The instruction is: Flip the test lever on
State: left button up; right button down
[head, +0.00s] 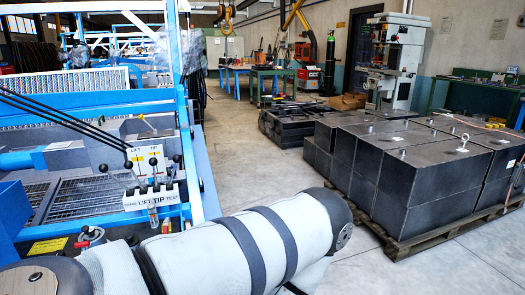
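A white lever panel (150,194) is on the blue machine at the left of the head view. Its printed words include LIFT, TIP and, at the right end, TEST. Several thin levers with black knobs rise from it in a row. A grey and white arm link of mine crosses the foreground below the panel. Neither of my grippers shows, and nothing is seen touching the levers.
The blue machine frame (196,150) rises just right of the panel. Dark metal blocks (420,170) sit on a wooden pallet (415,245) at the right. Concrete floor (235,165) is clear between.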

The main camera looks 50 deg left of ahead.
aim_at(176, 159)
jog(key=i+l+u, duration=0.1)
jog(key=i, duration=0.35)
jog(key=i+l+u, duration=0.1)
jog(key=i+l, duration=0.2)
jog(key=i, duration=0.15)
jog(key=i+l+u, duration=0.1)
jog(key=i+l, duration=0.15)
jog(key=i, duration=0.2)
jog(key=i+u, duration=0.2)
jog(key=u, duration=0.2)
jog(key=i+u, duration=0.25)
jog(key=u, duration=0.15)
jog(key=i+u, duration=0.2)
jog(key=u, duration=0.2)
jog(key=i+l+u, duration=0.1)
jog(key=u, duration=0.35)
jog(key=i+j+u, duration=0.1)
jog(key=u, duration=0.3)
jog(key=i+u, duration=0.3)
jog(key=u, duration=0.15)
jog(key=i+u, duration=0.2)
jog(key=u, duration=0.2)
jog(key=i+u, duration=0.2)
jog(key=u, duration=0.25)
